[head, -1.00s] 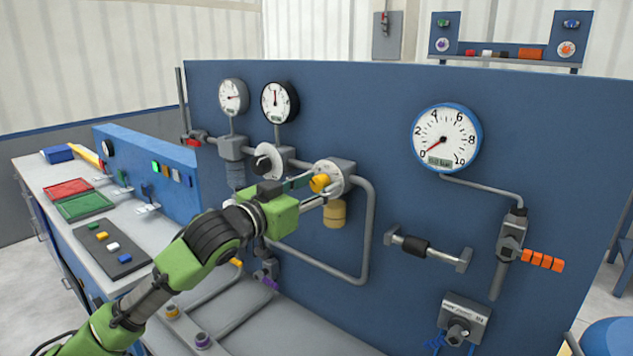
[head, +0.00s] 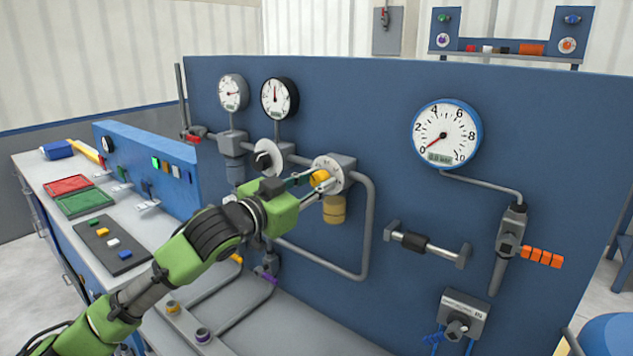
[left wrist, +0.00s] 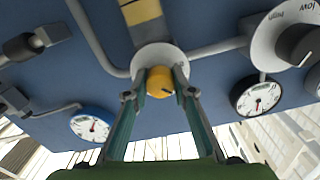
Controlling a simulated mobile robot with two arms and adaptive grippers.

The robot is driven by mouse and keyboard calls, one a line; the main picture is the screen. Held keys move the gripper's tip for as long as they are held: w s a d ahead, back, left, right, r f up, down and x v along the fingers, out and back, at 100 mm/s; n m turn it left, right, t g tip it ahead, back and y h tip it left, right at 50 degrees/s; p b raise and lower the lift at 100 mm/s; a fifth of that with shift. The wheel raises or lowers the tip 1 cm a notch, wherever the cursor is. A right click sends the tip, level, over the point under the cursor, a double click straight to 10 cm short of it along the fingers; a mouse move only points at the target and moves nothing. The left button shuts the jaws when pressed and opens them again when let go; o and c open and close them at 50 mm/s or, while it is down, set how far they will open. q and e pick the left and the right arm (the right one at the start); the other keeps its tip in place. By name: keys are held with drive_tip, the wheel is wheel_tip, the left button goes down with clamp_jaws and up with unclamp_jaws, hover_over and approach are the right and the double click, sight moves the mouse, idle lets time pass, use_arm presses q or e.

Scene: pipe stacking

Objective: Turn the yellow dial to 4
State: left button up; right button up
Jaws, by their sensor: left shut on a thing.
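The yellow dial (head: 319,176) sits on a round pale plate (head: 329,164) on the blue panel. It also shows in the left wrist view (left wrist: 161,80), with a short dark mark on its face. My left gripper (head: 316,183) is shut on the dial, one finger on each side. In the left wrist view its fingers (left wrist: 160,95) reach up to the dial from both sides. The numbers on the plate are too small to read, so I cannot tell the setting. My right gripper is not in view.
A second dial with a black knob (head: 263,161) is just left, and a grey pipe (head: 369,225) bends down on the right. Gauges (head: 279,98) hang above. A large blue-rimmed gauge (head: 445,132) has its red needle near 0. A yellow-banded cylinder (head: 334,209) hangs below the dial.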

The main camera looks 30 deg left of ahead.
use_arm(q)
drive_tip(key=m, duration=0.8)
drive_tip(key=shift+p, duration=0.35)
drive_tip(key=m, duration=0.4)
drive_tip(key=shift+m, duration=0.3)
drive_tip(key=m, duration=0.3)
drive_tip(key=shift+m+p, duration=0.35)
drive_tip(key=shift+m, duration=0.05)
drive_tip(key=m, duration=0.2)
drive_tip(key=shift+m+p, duration=0.3)
drive_tip(key=shift+p, duration=0.05)
drive_tip(key=m+p, duration=0.1)
drive_tip(key=m, duration=0.2)
drive_tip(key=shift+r+m, duration=0.1)
drive_tip(key=shift+m, duration=0.2)
drive_tip(key=m+p, duration=0.2)
drive_tip(key=m, duration=0.2)
drive_tip(key=shift+m+p, duration=0.35)
drive_tip(key=shift+m, duration=0.55)
drive_tip(key=shift+f, duration=0.2)
